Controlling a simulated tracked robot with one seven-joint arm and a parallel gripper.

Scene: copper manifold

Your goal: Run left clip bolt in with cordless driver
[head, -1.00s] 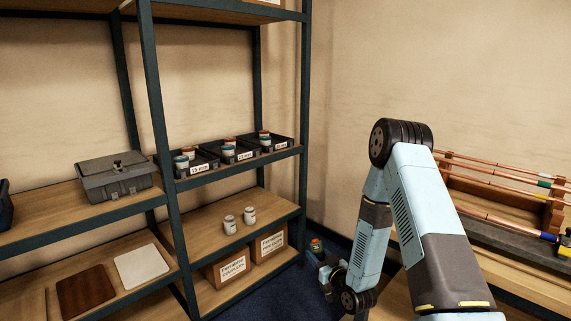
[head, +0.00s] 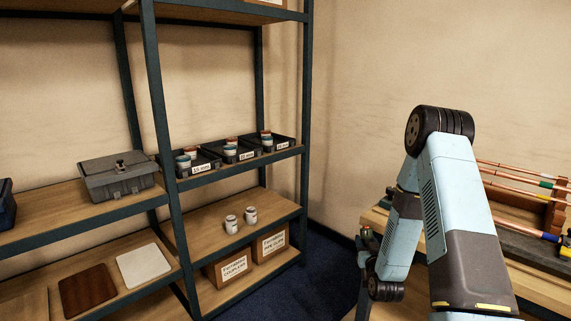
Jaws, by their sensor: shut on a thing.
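The copper manifold shows at the right edge: several copper pipes (head: 510,172) with coloured bands run along a wooden frame (head: 554,215). Part of it is cut off by the picture edge and part is behind my arm. A yellow piece (head: 567,244) sits at the far right edge, too cropped to identify. I cannot make out the left clip bolt or the cordless driver. My arm stands in front of the bench and bends down on its left side. The gripper's fingers and anything in them are not visible.
A wooden bench (head: 377,219) lies behind and right of my arm. A metal shelf rack (head: 175,205) stands left, with a grey toolbox (head: 117,178), black bins (head: 240,153), white jars (head: 250,215) and cardboard boxes (head: 270,242). Blue floor (head: 325,250) is clear between rack and bench.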

